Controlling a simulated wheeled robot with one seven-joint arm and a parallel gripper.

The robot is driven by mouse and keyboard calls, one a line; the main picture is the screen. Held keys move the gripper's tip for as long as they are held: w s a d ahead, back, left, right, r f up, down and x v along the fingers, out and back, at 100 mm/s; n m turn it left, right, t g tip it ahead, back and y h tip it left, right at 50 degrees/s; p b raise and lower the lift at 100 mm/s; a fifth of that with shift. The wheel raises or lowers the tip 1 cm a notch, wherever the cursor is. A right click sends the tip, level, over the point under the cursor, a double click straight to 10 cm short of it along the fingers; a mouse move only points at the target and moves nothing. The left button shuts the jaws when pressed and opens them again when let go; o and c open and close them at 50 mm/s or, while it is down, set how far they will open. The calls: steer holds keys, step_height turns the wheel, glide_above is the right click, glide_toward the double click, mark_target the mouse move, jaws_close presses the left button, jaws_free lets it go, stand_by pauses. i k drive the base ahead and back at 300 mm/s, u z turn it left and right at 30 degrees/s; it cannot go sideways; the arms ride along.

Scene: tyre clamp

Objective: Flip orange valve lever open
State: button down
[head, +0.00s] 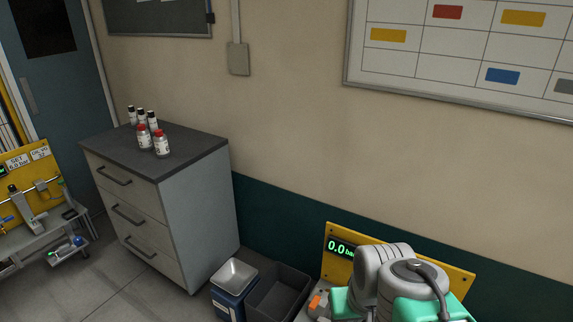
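A small orange part (314,301), which looks like a lever, shows at the bottom of the head view. It sits below the left end of a yellow panel (455,275) whose green display (340,248) begins with 0.0. Its mount and exact angle are too small to tell. My grey and teal arm is just to its right and covers much of the panel and whatever is below it. My gripper cannot be made out; it is hidden by the arm or outside the picture.
A dark open bin (282,289) and a blue container with a pale top (233,285) stand left of the orange part. A drawer cabinet (196,220) with several bottles stands behind. At far left is another yellow board (40,168) with fittings. Floor is clear before the cabinet.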

mark_target(317, 298)
steer(key=u, duration=0.75)
steer(key=i, duration=0.85)
steer(key=z, duration=0.15)
